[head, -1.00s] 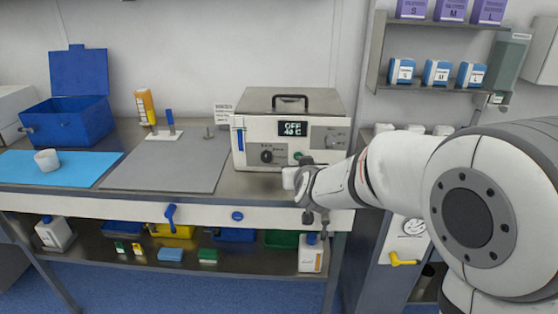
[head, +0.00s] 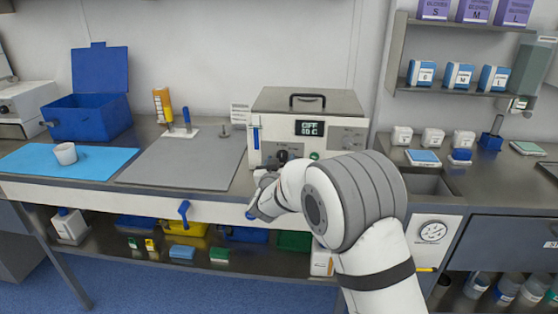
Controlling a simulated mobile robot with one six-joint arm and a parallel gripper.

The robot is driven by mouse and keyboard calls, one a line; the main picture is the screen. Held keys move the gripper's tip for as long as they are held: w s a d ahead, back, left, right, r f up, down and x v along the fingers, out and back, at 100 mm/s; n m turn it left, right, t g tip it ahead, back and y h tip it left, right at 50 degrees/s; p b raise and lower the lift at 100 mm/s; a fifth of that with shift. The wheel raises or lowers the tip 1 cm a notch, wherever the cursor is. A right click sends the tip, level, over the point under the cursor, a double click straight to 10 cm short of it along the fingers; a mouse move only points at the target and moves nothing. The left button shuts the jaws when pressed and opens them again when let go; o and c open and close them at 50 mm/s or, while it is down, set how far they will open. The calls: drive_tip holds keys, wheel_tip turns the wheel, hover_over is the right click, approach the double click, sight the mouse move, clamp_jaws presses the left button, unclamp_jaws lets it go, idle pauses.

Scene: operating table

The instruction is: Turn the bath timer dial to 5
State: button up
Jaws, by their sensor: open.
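The bath unit (head: 272,130) is a pale box with a grey lid and black handle, standing at the back of the bench. Its display (head: 309,128) reads OFF above a temperature that looks like 40 C. A black dial (head: 282,157) sits low on the left of its front, partly hidden by my arm. A smaller knob (head: 350,142) is at the right of the front. A green button (head: 314,155) is between them. My gripper (head: 252,197) is open in front of the unit, below and left of the black dial; its fingers are small and partly hidden by my wrist.
A grey mat (head: 180,165), a blue mat (head: 30,165) with a white cup (head: 65,153), and an open blue box (head: 88,118) lie to the left. A blue drawer handle (head: 184,210) juts from the bench front. A sink (head: 432,184) is at the right.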

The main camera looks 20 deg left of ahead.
drive_tip(key=shift+w, duration=0.3)
